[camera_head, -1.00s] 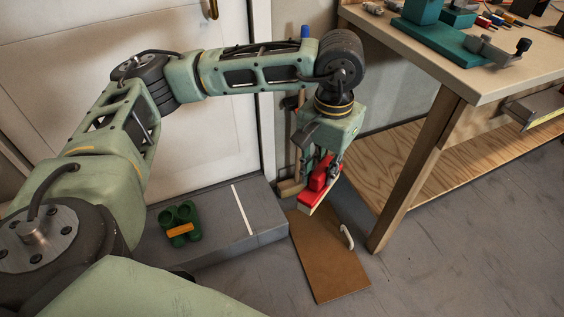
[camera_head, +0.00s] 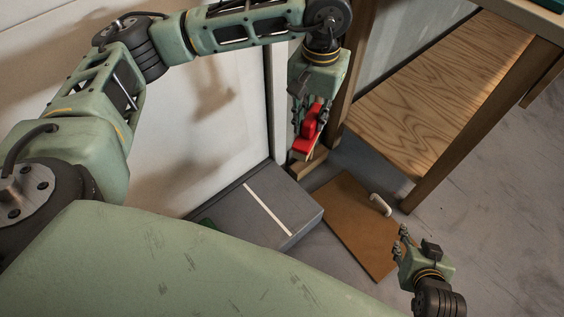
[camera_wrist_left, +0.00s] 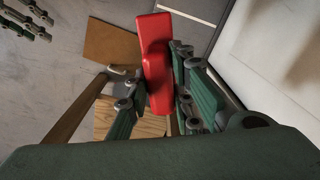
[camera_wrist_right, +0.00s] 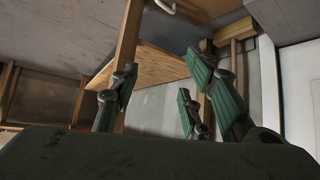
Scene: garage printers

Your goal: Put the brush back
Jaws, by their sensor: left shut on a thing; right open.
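A red brush (camera_head: 309,128) with a pale strip along its lower edge hangs in my left gripper (camera_head: 306,112), which is shut on it. It is tilted, close to the door frame and over a small wooden block (camera_head: 303,168). I cannot tell if the brush touches the block. In the left wrist view, the red brush (camera_wrist_left: 156,60) stands between the fingers of my left gripper (camera_wrist_left: 160,105). My right gripper (camera_head: 403,243) is open and empty, low at the right by the brown board. In the right wrist view, its spread fingers (camera_wrist_right: 160,95) hold nothing.
A wooden table leg (camera_head: 450,140) and low shelf (camera_head: 430,95) stand at right. A white door (camera_head: 215,120) is at left.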

